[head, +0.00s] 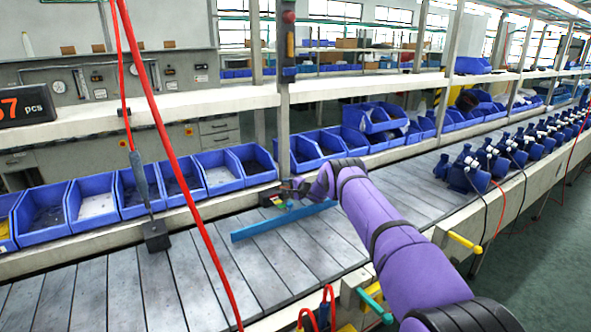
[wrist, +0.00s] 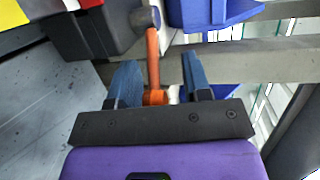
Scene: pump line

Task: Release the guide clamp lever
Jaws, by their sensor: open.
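The clamp lever (wrist: 152,58) is an orange bar with a dark round knob (wrist: 145,18) at its far end in the wrist view. It passes between the two blue fingers of my gripper (wrist: 160,65), which stand apart on either side of it. Contact cannot be told. The lever sits beside a dark clamp block (wrist: 90,38). In the head view my gripper (head: 297,188) is at the conveyor's far edge, by the small block with a coloured label (head: 272,200). The blue guide rail (head: 275,223) lies just in front. The lever cannot be made out in the head view.
Blue bins (head: 95,200) line the far side of the conveyor (head: 190,270). Blue pumps (head: 467,172) stand at the right. A red hose (head: 180,165) crosses the left. A yellow handle (head: 465,242) and a green handle (head: 372,303) stick out at the near edge.

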